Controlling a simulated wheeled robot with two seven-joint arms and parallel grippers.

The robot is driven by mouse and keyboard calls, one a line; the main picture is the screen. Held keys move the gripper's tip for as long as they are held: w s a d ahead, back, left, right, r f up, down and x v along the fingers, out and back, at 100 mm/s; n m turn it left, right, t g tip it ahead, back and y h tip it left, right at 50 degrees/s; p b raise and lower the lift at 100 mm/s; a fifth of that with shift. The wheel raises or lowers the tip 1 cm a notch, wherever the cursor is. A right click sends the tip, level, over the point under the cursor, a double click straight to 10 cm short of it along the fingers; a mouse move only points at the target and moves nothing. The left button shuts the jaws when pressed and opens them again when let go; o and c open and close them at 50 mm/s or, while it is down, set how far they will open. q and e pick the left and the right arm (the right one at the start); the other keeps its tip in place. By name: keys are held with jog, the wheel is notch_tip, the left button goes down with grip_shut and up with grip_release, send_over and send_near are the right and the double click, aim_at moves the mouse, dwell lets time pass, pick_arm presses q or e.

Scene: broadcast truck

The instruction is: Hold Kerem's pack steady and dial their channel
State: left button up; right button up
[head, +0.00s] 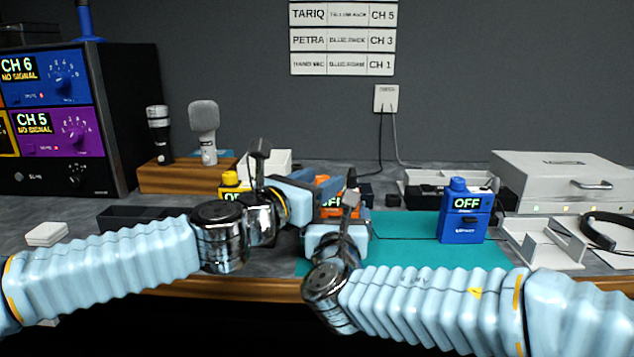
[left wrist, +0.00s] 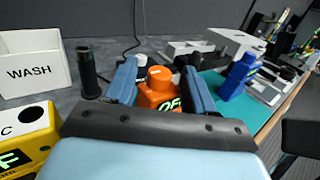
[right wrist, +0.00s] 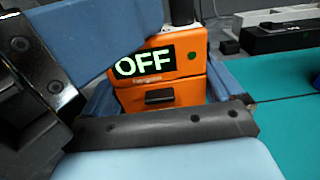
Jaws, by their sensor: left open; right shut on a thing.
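An orange pack (head: 329,212) with a lit OFF display stands on the teal mat (head: 405,226). In the right wrist view the pack (right wrist: 150,98) sits between the blue fingers of my right gripper (right wrist: 165,95), which is shut on its body. My left gripper (head: 318,188) reaches in from the left at the pack's top. In the left wrist view its open fingers (left wrist: 160,78) stand either side of the pack's orange top knob (left wrist: 159,76); I cannot tell whether they touch it. The left gripper partly hides the pack in the head view.
A blue pack (head: 463,222) showing OFF stands to the right; a yellow pack (head: 231,187) is behind my left arm. A white WASH bin (left wrist: 32,66), microphones on a wooden stand (head: 165,180) and a receiver rack (head: 120,110) are left. The wall list (head: 343,40) names Tariq and Petra; Kerem's row is out of view.

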pick_arm(q)
grip_shut()
jog(key=shift+w+a+m+g+h, duration=0.2)
jog(key=shift+m+g+h, duration=0.4)
jog(key=shift+h, duration=0.2)
jog(key=shift+m+g+h, duration=0.9)
jog(key=shift+g+h, duration=0.1)
grip_release()
